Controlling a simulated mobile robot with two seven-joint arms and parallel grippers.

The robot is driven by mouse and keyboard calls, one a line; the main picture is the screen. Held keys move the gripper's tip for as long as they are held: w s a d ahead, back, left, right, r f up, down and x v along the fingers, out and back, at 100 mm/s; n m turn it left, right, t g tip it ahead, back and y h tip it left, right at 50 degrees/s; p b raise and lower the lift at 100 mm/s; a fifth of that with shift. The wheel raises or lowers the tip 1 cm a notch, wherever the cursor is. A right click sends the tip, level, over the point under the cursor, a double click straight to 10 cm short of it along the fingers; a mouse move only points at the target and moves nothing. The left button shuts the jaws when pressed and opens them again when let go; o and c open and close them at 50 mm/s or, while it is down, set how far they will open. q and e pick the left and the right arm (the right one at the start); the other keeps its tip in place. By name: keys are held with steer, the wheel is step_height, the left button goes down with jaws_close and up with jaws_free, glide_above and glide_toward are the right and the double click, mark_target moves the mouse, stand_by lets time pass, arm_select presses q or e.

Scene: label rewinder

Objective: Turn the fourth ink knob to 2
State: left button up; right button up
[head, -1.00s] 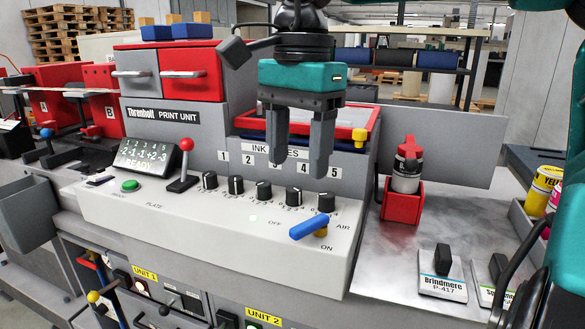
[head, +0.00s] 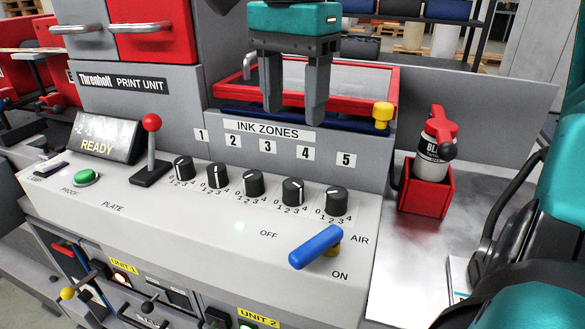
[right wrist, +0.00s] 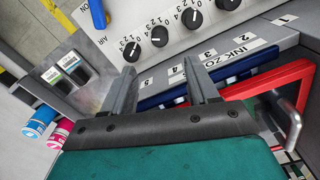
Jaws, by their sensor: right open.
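The fourth ink knob (head: 293,191) is a black dial with a white pointer line and printed numbers. It stands on the sloping grey panel, second from the right in the row. It also shows in the right wrist view (right wrist: 159,36); its exact setting is too small to read surely. My right gripper (head: 293,110) is open and empty, its fingers pointing down. In the head view its tips overlap the red-framed tray and the INK ZONES label (head: 268,131), above the knob row. In the right wrist view the fingertips (right wrist: 160,72) are apart from the knobs. My left gripper is not in view.
The fifth knob (head: 336,201) and third knob (head: 254,184) flank it closely. A blue AIR lever (head: 316,246) projects in front. A red-knobbed lever (head: 151,150) and READY display (head: 105,138) stand left. A red holder (head: 426,186) with a bottle is right.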

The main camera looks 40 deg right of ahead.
mark_target(293, 183)
step_height(293, 183, down, 12)
steer(key=shift+r+b, duration=0.15)
steer(key=shift+b, duration=0.35)
steer(key=c, duration=1)
